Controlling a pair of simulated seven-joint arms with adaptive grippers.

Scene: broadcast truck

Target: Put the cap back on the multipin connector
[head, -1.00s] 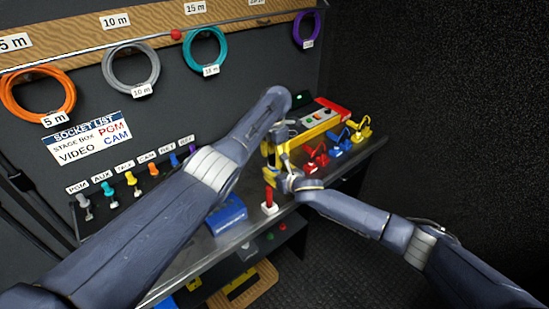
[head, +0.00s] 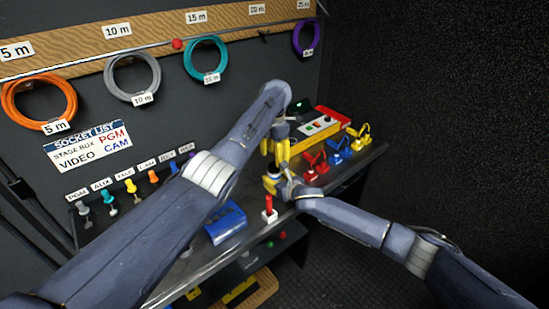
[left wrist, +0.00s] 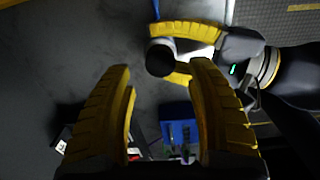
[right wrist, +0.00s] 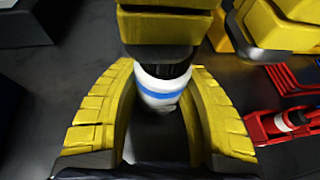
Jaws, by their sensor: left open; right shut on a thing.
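My right gripper (head: 273,180) is shut on a white cylinder (right wrist: 160,88) with a blue band and a dark ribbed end, held above the bench. I cannot tell whether this is the connector or its cap. In the left wrist view its round black end (left wrist: 160,57) faces up between the right gripper's yellow fingers. My left gripper (head: 275,150) is open just above it, fingers pointing down. In the right wrist view, one yellow left finger (right wrist: 165,25) covers the upper part of the cylinder. No separate cap is clearly visible.
A blue box (head: 226,223) and a red-topped white post (head: 269,208) stand near the bench's front edge. Red (head: 315,162), blue (head: 336,150) and yellow (head: 359,136) hooked fixtures stand to the right. A red-and-yellow console (head: 320,125) is behind. Coiled cables hang on the wall.

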